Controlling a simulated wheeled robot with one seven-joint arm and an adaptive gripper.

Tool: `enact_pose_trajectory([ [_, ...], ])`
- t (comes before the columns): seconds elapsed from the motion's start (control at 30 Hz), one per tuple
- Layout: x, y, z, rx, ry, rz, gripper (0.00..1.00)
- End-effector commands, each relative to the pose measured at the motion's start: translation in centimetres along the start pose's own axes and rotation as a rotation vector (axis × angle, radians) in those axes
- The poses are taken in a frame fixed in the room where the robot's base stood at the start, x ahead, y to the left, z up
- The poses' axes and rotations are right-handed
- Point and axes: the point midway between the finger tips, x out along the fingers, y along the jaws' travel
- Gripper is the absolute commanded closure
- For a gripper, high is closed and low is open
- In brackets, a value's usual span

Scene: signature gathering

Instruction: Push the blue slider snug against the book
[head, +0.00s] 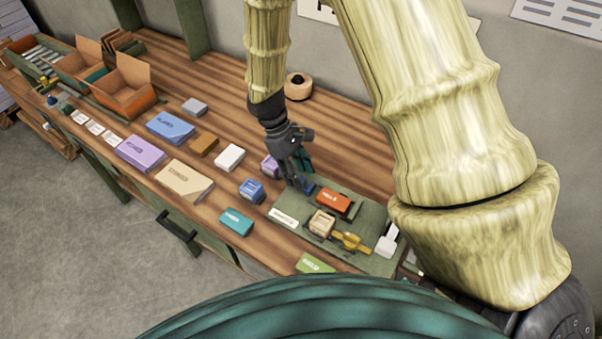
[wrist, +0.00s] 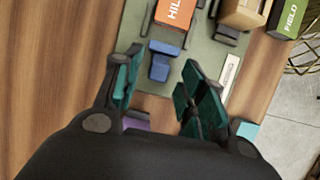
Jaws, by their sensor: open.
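The blue slider (wrist: 160,66) lies on the green mat (wrist: 206,55), just beyond and between my fingertips in the wrist view. In the head view the slider (head: 309,187) shows small beside my fingers. The orange book (wrist: 175,12), marked with white letters, lies past the slider between dark rails. A narrow strip of mat seems to show between slider and book. In the head view the book (head: 333,201) is right of the slider. My gripper (wrist: 160,88) is open and empty, its teal-padded fingers apart; it also shows in the head view (head: 299,182).
A tan block (head: 321,222) and a yellow piece (head: 351,241) sit on the mat near the book. A white label strip (head: 284,217) lies at its front. Blue (head: 252,190) and teal (head: 236,221) blocks stand on the wooden bench left of the mat.

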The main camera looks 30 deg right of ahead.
Motion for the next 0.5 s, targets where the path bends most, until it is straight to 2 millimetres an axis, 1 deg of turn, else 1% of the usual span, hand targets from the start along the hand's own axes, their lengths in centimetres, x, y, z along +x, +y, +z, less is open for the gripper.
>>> enact_pose_trajectory([
  [0.2,1.5,0.0,0.1,-0.001,-0.002,0.000,0.59],
  [0.5,1.8,0.0,0.1,0.000,0.000,0.000,0.59],
])
